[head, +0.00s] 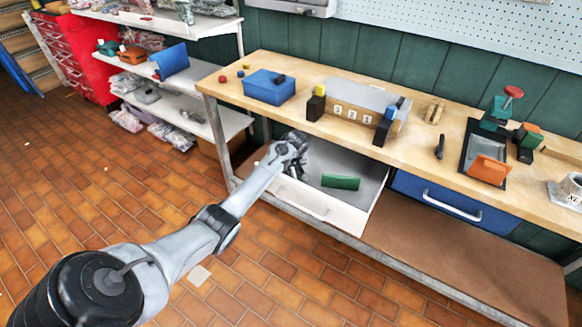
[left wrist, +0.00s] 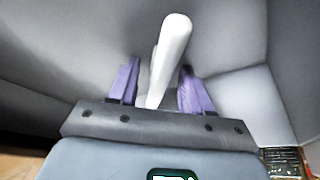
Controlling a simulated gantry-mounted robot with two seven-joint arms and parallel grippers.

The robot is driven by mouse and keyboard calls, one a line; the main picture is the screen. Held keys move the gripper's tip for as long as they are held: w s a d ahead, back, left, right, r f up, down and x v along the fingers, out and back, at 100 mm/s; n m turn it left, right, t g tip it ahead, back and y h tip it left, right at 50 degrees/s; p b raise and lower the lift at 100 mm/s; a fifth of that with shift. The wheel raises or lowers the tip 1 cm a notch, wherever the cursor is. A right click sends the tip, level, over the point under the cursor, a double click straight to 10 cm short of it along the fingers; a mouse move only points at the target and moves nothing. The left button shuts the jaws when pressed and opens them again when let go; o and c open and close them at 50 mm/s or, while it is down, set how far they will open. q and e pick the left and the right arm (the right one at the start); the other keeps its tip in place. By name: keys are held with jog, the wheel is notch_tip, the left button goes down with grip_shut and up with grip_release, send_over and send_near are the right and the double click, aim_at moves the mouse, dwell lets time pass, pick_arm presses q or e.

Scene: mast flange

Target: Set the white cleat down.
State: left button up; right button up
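The white cleat (left wrist: 170,55) shows in the left wrist view as a smooth, rounded bar, slanting up between the two purple fingers of my left gripper (left wrist: 160,85). Narrow gaps seem to show on both sides of the bar, so the fingers look open around it. In the head view my left gripper (head: 297,165) reaches down into the left end of the open drawer (head: 318,207). The gripper and arm mostly hide the cleat there. Whether the cleat rests on the drawer floor is hard to tell. My right gripper is not in view.
A green block (head: 340,182) lies in the drawer, right of my gripper. The wooden bench top (head: 240,65) above holds a blue box (head: 269,87) and a socket panel (head: 352,108). A closed blue drawer (head: 455,200) sits to the right. Shelves (head: 170,100) stand left.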

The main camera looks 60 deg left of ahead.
pick_arm(q)
jog(key=shift+r, duration=0.1)
jog(key=shift+d+r, duration=0.1)
jog(key=shift+r, duration=0.3)
jog(key=p+v, duration=0.4)
jog(key=v, duration=0.5)
jog(key=shift+r, duration=0.25)
jog(key=shift+v, duration=0.85)
jog(key=shift+r, duration=0.1)
